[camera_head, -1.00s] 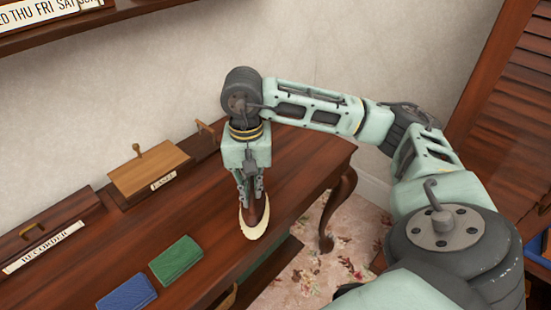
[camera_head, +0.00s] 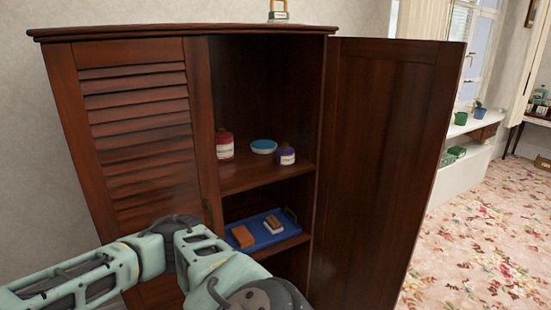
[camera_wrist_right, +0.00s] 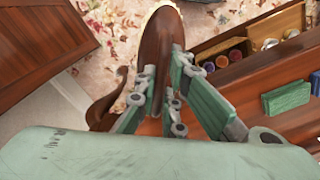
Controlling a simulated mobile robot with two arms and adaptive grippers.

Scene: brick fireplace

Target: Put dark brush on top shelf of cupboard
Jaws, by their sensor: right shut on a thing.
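The dark brush (camera_wrist_right: 158,42), with a dark brown back and a pale bristle edge, is held in my right gripper (camera_wrist_right: 163,82) in the right wrist view. The fingers are shut on it, and its far end points away from me. The cupboard (camera_head: 122,50) stands in the middle of the head view, its left louvred door shut and its right door (camera_head: 385,150) open. The upper shelf in sight (camera_head: 250,182) bears a red bottle (camera_head: 224,146), a blue dish (camera_head: 263,146) and a purple bottle (camera_head: 286,156). My right gripper is outside the head view. My left gripper is not seen.
A lower shelf holds a blue tray (camera_head: 270,240) with an orange block (camera_head: 243,236) and a brown-and-white object (camera_head: 273,224). The open door sticks out to the right.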

